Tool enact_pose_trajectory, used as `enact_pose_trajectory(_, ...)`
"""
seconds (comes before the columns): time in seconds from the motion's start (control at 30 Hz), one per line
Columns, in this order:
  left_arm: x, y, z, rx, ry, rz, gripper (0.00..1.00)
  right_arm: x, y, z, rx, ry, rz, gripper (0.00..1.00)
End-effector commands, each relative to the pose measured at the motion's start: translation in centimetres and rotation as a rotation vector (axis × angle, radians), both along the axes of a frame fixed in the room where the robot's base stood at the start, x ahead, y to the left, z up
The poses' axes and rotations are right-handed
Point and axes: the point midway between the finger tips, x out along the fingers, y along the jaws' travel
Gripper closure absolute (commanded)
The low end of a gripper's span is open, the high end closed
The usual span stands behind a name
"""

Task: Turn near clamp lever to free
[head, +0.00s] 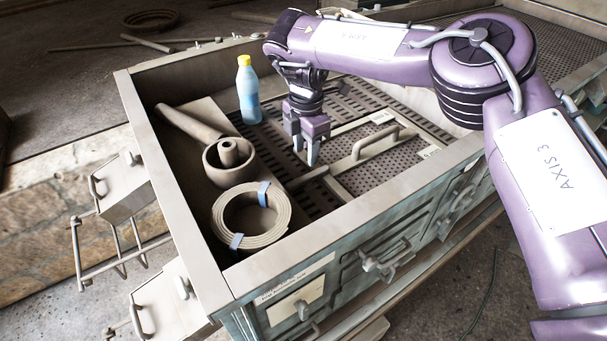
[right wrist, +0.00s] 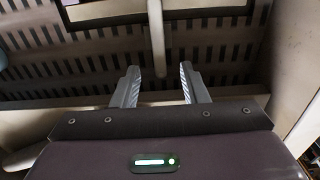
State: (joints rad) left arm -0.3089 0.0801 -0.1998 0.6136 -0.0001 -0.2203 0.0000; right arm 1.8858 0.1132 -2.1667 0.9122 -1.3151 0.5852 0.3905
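A pale bar-shaped lever (head: 310,177) lies at the near left corner of a framed perforated panel (head: 375,172) inside the metal bin; I take it for the near clamp lever. My right gripper (head: 306,158) points down just above and behind this lever in the head view. In the right wrist view the gripper (right wrist: 159,72) has its two fingers apart, with nothing gripped. A pale bar (right wrist: 157,40), likely the lever, runs between the fingertips in that picture; I cannot tell whether it touches them. My left gripper is not in view.
A grey handle (head: 376,142) rises from the panel. A blue bottle with yellow cap (head: 248,92), a cup-like part with a pipe (head: 228,158) and a coiled belt (head: 252,216) stand at the bin's left. The bin's near wall (head: 360,215) is raised.

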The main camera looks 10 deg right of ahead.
Motion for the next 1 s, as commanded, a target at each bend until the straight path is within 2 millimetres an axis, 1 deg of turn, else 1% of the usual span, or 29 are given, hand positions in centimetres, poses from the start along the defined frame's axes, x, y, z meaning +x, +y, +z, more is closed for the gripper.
enact_pose_trajectory(0.03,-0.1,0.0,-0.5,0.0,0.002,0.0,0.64,0.0,0.0,-0.6,0.0,0.001,0.0,0.6)
enact_pose_trajectory(0.07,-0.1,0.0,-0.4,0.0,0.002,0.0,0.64,0.0,0.0,-0.7,0.0,0.001,0.0,0.6)
enact_pose_trajectory(0.17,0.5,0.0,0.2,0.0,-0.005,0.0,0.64,-0.1,0.0,-1.5,-0.001,0.004,0.0,0.6)
enact_pose_trajectory(0.33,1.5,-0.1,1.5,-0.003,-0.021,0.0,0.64,-0.1,-0.1,-4.1,-0.001,0.006,-0.001,0.6)
enact_pose_trajectory(0.5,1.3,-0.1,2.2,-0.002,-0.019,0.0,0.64,-0.1,-0.1,-6.6,-0.001,0.003,-0.001,0.6)
enact_pose_trajectory(0.6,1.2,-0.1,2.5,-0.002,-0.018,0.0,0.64,0.0,-0.1,-7.5,-0.002,0.001,-0.002,0.6)
enact_pose_trajectory(0.73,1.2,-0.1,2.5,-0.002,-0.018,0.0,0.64,0.0,-0.1,-8.1,-0.001,0.001,-0.002,0.6)
enact_pose_trajectory(0.93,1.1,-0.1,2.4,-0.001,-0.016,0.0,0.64,0.0,-0.1,-8.2,-0.001,0.001,-0.001,0.6)
enact_pose_trajectory(0.97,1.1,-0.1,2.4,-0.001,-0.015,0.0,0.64,0.0,-0.1,-8.2,-0.001,0.001,-0.001,0.63)
enact_pose_trajectory(1.0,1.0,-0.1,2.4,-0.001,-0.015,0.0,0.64,0.0,-0.1,-8.2,0.0,0.001,-0.001,0.68)
